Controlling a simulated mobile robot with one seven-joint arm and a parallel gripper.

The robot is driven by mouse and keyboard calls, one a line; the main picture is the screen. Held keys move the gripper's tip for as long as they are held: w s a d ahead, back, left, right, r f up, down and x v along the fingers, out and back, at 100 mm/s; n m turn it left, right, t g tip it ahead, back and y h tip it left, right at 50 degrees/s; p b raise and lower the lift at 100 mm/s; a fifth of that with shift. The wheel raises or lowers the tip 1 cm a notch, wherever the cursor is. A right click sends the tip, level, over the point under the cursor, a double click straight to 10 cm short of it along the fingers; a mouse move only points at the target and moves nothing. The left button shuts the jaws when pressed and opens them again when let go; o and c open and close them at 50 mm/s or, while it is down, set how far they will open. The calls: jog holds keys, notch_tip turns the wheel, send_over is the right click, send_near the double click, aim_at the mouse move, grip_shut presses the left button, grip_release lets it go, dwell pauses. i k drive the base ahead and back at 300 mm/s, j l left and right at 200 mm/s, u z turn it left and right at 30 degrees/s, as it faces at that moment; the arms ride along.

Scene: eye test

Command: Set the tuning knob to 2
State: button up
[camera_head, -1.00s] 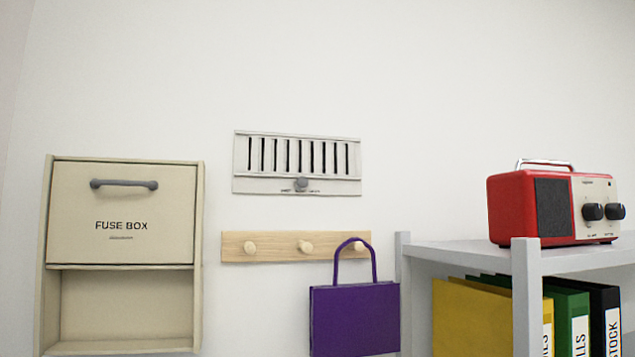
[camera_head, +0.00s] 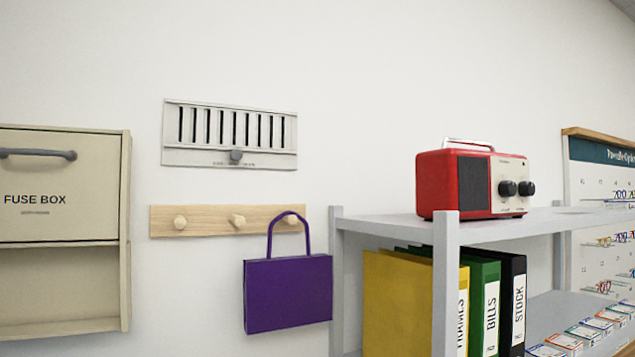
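A red radio (camera_head: 453,181) with a cream front panel, a dark speaker grille and a pale carrying handle stands upright on the top of a grey shelf unit, right of centre. Two black knobs sit side by side on its front, a left knob (camera_head: 507,189) and a right knob (camera_head: 526,188). The lettering under the knobs is too small to read, so I cannot tell which one is the tuning knob or where either points. My gripper is not in view.
The grey shelf (camera_head: 390,227) holds a yellow binder (camera_head: 405,300), a green binder and a black binder below. A purple bag (camera_head: 288,292) hangs from a wooden peg rail (camera_head: 205,220). A vent (camera_head: 228,133) and a fuse box (camera_head: 60,215) are on the wall. An eyewear display (camera_head: 600,190) stands right.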

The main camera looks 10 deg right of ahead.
aim_at(525, 189)
jog(key=z, duration=1.3)
jog(key=i+l, duration=0.15)
jog(key=l, duration=0.2)
jog(key=i+l+z, duration=0.1)
jog(key=l, duration=0.2)
jog(key=i, duration=0.05)
